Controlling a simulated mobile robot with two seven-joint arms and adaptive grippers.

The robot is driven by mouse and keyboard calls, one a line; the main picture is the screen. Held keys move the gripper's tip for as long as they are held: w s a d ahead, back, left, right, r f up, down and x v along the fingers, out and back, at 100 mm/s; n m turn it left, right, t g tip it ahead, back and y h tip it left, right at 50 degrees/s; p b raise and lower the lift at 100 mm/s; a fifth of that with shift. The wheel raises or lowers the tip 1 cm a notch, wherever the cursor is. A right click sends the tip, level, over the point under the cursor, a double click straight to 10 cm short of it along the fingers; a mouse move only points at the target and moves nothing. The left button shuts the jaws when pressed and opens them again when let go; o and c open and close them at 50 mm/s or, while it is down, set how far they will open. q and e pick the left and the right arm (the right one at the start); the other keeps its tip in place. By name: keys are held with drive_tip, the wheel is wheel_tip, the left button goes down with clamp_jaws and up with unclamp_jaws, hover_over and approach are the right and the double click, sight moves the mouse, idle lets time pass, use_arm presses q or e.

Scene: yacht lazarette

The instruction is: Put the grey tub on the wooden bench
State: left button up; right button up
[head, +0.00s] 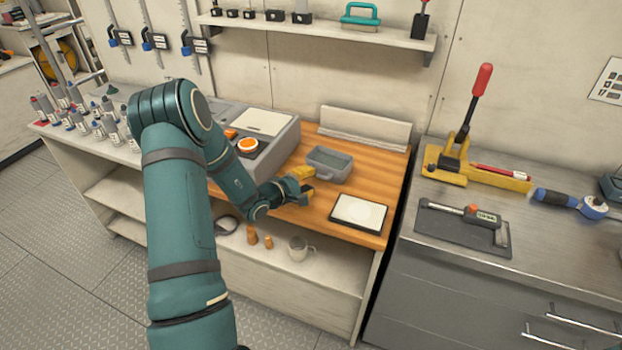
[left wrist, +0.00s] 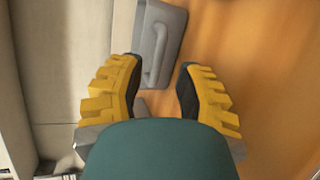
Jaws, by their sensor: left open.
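A small grey tub (head: 329,164) with a handle at its side stands on the wooden bench (head: 377,171), near the bench's back ledge. It looks empty. In the left wrist view, part of the grey tub (left wrist: 158,42) and its handle show just ahead of my fingers. My left gripper (head: 303,186) has yellow fingers and is just left of and in front of the tub. In the left wrist view my left gripper (left wrist: 158,85) is open, with the handle end between and beyond the fingertips, and no clear contact. My right gripper is not in view.
A white-topped tablet or scale (head: 358,212) lies on the bench's front right. A grey console with an orange button (head: 247,146) stands at left. A mug (head: 299,249) is on the shelf below. A metal counter with tools (head: 462,228) is at right.

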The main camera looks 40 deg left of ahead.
use_arm(q)
drive_tip(key=v, duration=1)
drive_tip(key=shift+s, duration=0.25)
drive_tip(key=d+f+g+h, duration=0.1)
drive_tip(key=d, duration=0.1)
drive_tip(key=d+f+m+g+h, duration=0.1)
drive_tip(key=d, duration=0.2)
drive_tip(key=d+f+g+h, duration=0.1)
drive_tip(key=d+f, duration=0.1)
drive_tip(key=d, duration=0.1)
drive_tip(key=shift+s+d+m+h, duration=0.2)
drive_tip(key=shift+s+m+h, duration=0.1)
drive_tip(key=shift+s, duration=0.05)
drive_tip(key=s+d+f+m+g, duration=0.5)
drive_tip(key=s+d+f+g, duration=0.15)
drive_tip(key=d, duration=0.25)
drive_tip(key=s+d+f+m+g, duration=0.45)
drive_tip(key=s+d+g, duration=0.25)
drive_tip(key=d, duration=0.2)
drive_tip(key=w+d+f+m+t+y, duration=0.1)
drive_tip(key=d+m+t+y, duration=0.1)
drive_tip(key=d+m, duration=0.3)
drive_tip(key=shift+w+d+f+t, duration=0.35)
drive_tip(key=shift+d+t, duration=0.2)
drive_tip(key=shift+d, duration=0.45)
